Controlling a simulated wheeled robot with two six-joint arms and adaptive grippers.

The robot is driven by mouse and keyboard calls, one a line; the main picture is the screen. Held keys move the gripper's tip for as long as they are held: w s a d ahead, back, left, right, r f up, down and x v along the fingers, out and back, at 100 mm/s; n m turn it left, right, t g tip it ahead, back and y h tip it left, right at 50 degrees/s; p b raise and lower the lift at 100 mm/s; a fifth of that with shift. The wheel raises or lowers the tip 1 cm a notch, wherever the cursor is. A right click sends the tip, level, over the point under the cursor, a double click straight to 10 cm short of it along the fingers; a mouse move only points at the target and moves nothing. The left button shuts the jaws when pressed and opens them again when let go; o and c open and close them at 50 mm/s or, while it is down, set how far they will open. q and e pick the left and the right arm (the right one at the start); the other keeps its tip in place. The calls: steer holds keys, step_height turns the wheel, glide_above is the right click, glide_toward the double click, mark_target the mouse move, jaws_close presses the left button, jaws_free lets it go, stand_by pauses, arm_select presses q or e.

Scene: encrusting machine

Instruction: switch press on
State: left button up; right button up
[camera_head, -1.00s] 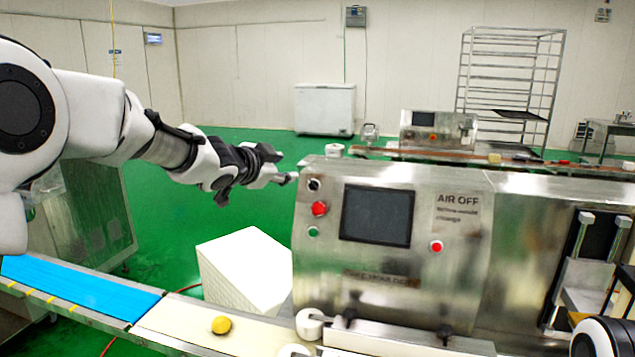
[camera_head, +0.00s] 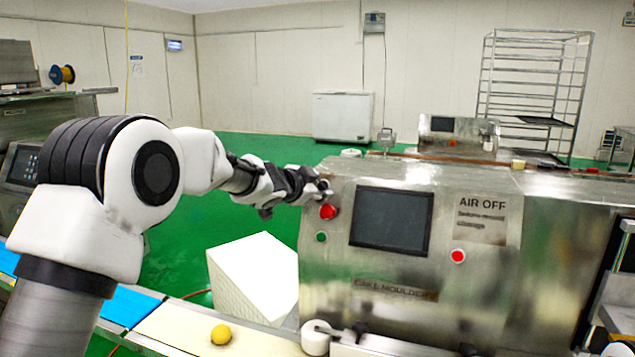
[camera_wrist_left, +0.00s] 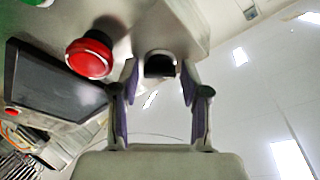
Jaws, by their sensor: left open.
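The press is a steel machine with a control panel (camera_head: 400,285) in the head view. My left gripper (camera_head: 320,188) is at the panel's upper left corner, just above the red button (camera_head: 328,212), and covers the switch there. In the left wrist view, the black switch knob (camera_wrist_left: 160,66) shows between the tips of the open gripper (camera_wrist_left: 160,90). Whether the fingers touch the knob, I cannot tell. The red button also shows in the wrist view (camera_wrist_left: 90,55), left of the fingers. My right gripper is out of view.
A dark screen (camera_head: 391,220), a green button (camera_head: 321,237) and a second red button (camera_head: 458,256) are on the panel. A conveyor (camera_head: 175,324) with a yellow ball (camera_head: 221,334) runs in front. A white block (camera_head: 250,275) stands left of the press.

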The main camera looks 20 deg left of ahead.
arm_select(q)
jaws_close()
steer(key=shift+r+m+p, duration=0.3)
steer(key=shift+m+p, duration=0.4)
steer(key=shift+p, duration=0.35)
steer(key=m+g+p, duration=0.1)
steer(key=m+p, duration=0.4)
steer(key=p, duration=0.1)
steer(key=m+g+p, duration=0.1)
steer(key=m+p, duration=0.5)
steer(key=p, duration=0.1)
steer(key=shift+r+m+g+h, duration=0.2)
steer(key=shift+m+g+h, duration=0.1)
steer(key=shift+g, duration=0.1)
steer(key=shift+w+m+g+p, duration=0.1)
steer(key=shift+m+g+p, duration=0.2)
steer(key=shift+m+p, duration=0.8)
steer(key=shift+f+m+y+p, duration=0.1)
steer(key=shift+m+y+p, duration=0.55)
steer(key=shift+m, duration=0.55)
